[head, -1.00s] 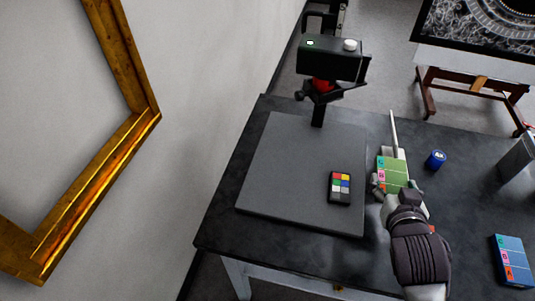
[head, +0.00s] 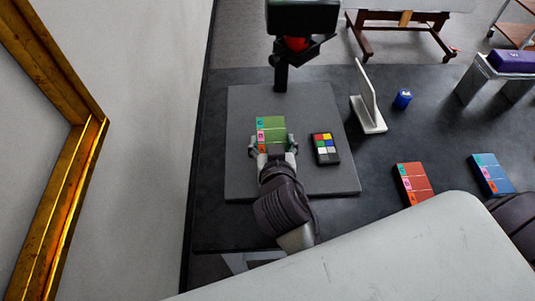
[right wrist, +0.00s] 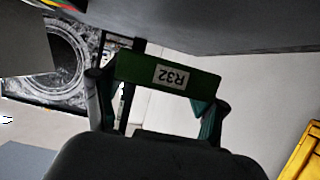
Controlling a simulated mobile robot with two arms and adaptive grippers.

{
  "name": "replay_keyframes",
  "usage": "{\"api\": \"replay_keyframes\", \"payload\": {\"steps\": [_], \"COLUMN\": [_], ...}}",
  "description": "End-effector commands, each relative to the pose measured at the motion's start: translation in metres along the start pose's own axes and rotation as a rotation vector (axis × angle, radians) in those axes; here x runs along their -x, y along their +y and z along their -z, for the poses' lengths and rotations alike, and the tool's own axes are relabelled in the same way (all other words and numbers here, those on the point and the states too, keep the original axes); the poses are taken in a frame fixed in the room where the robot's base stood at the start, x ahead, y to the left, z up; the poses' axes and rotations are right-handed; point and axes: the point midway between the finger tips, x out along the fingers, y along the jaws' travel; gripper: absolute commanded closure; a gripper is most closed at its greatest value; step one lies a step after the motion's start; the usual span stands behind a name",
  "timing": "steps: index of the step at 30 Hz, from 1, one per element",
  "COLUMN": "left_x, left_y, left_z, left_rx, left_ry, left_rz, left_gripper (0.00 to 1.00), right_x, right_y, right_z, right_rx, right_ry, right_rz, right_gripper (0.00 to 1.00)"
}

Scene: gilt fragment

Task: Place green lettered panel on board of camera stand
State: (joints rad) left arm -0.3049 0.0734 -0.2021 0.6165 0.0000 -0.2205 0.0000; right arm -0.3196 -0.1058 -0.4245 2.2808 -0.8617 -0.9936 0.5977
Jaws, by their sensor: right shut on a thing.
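The green lettered panel (head: 271,127) is over the grey board (head: 240,103) of the camera stand (head: 281,75), left of the small colour card (head: 325,148). My right gripper (head: 272,147) is shut on its near part, a finger on each side. The right wrist view shows the panel's green edge (right wrist: 140,66) with an upside-down "R32" label, between the fingers (right wrist: 158,95). It looks close to the board (right wrist: 230,25), but I cannot tell if they touch. My left gripper is not in view.
A white upright holder (head: 370,112) stands right of the board, beside a blue cylinder (head: 402,99). A red panel (head: 413,182) and a blue panel (head: 491,173) lie farther right on the dark table (head: 440,125). A gilt frame (head: 60,85) hangs at left.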

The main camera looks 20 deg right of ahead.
Motion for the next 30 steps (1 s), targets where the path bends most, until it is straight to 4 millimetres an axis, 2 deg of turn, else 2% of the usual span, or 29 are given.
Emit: {"api": "replay_keyframes", "payload": {"steps": [4,13,25,26,30], "left_x": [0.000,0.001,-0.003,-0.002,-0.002], "left_y": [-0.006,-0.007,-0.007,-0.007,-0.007], "left_z": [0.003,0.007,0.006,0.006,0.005], "left_rx": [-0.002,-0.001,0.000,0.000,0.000], "left_ry": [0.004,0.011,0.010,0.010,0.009], "left_rz": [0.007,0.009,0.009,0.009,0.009], "left_gripper": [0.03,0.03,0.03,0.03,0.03], "right_x": [-0.002,-0.015,-0.018,-0.018,-0.018], "right_y": [-0.011,-0.011,-0.011,-0.011,-0.011], "right_z": [-0.006,-0.041,-0.048,-0.047,-0.046], "right_rx": [-0.001,0.004,-0.001,-0.001,0.000], "right_ry": [0.001,0.001,0.000,0.000,0.000], "right_rz": [0.000,0.001,0.001,0.001,0.001], "right_gripper": [0.65,0.65,0.65,0.25,0.03]}}
